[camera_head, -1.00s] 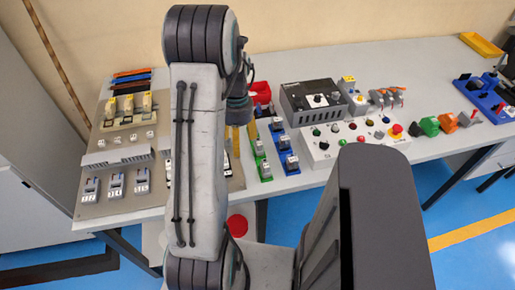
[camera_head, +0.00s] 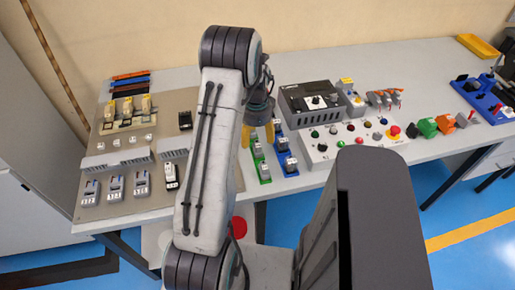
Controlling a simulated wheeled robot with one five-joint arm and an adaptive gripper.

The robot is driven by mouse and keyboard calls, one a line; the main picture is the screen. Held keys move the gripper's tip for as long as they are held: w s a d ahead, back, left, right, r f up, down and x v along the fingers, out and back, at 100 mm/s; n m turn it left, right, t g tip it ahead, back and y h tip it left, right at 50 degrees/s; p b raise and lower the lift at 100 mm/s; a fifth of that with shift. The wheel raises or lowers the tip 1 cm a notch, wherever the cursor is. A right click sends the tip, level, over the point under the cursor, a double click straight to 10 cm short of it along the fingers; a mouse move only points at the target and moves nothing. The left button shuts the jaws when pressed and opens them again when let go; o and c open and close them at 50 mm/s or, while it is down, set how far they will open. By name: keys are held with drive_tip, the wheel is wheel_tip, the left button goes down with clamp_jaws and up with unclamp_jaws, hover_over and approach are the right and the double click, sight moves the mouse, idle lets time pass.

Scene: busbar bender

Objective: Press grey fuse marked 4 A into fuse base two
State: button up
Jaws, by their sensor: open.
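My gripper (camera_head: 258,134) points down with its two yellow fingers apart, and nothing shows between them. It appears over the far end of a green rack (camera_head: 264,178) that carries small grey-topped pieces (camera_head: 262,165). A blue rack (camera_head: 290,171) with similar grey-topped pieces (camera_head: 289,162) stands just right of it. Their markings are too small to read, so I cannot tell which piece is the 4 A fuse. A beige panel (camera_head: 97,160) at the left carries rows of devices, including several grey units (camera_head: 115,185) along its front. I cannot tell which one is fuse base two.
A control box with coloured buttons (camera_head: 350,139) and a dark grey device (camera_head: 311,100) stand right of the racks. Green (camera_head: 427,127) and orange (camera_head: 446,124) pieces lie farther right. My arm hides part of the panel's right side and the table behind it.

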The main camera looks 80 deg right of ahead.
sight(257, 144)
drive_tip(key=shift+s+f+p, duration=0.15)
drive_tip(key=shift+f+p, duration=0.25)
drive_tip(key=shift+f, duration=1.65)
drive_tip(key=shift+c, duration=0.4)
clamp_jaws()
